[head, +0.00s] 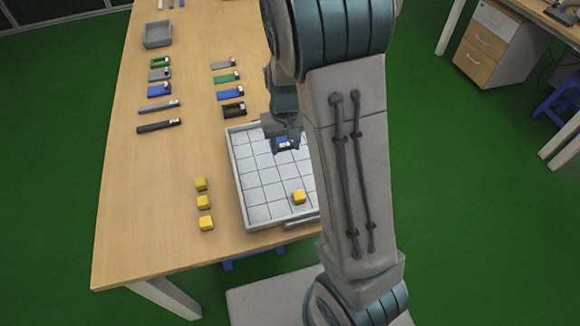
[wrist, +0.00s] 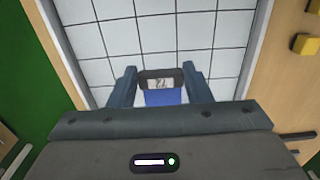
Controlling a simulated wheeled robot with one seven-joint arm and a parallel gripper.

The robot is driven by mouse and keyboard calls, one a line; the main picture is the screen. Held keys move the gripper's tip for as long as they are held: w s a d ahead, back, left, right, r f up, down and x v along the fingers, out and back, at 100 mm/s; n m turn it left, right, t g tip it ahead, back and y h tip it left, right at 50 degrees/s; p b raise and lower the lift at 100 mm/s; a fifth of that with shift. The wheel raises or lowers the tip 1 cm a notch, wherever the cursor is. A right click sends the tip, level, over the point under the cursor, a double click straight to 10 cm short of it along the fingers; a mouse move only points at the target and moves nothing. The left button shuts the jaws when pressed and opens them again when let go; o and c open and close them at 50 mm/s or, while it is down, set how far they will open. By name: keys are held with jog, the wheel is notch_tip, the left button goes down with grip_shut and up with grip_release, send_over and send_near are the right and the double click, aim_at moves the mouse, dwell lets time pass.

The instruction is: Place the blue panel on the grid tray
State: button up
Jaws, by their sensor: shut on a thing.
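The blue panel (head: 283,142) is held between the fingers of my gripper (head: 285,147) above the upper part of the white grid tray (head: 262,211). In the wrist view my gripper (wrist: 160,79) is shut on the blue panel (wrist: 165,97), which has a dark end with a pale label. The grid tray (wrist: 148,42) lies beyond the fingers, with bare cells in view. The panel looks clear of the tray floor, but its exact height is hard to tell. My arm hides the tray's right side in the head view.
A yellow cube (head: 299,197) sits in the tray's near part. Three yellow cubes (head: 204,202) stand on the table left of the tray. Several coloured panels (head: 229,77) and bars (head: 158,125) lie farther back, with a grey bin (head: 158,35).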

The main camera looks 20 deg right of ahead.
aim_at(290, 177)
jog(key=s, duration=0.1)
jog(key=s+f, duration=0.2)
jog(key=s, duration=0.1)
jog(key=shift+d+f, duration=0.1)
jog(key=shift+f, duration=2.1)
jog(key=shift+f, duration=0.15)
jog(key=o, duration=1)
jog(key=shift+c, duration=0.2)
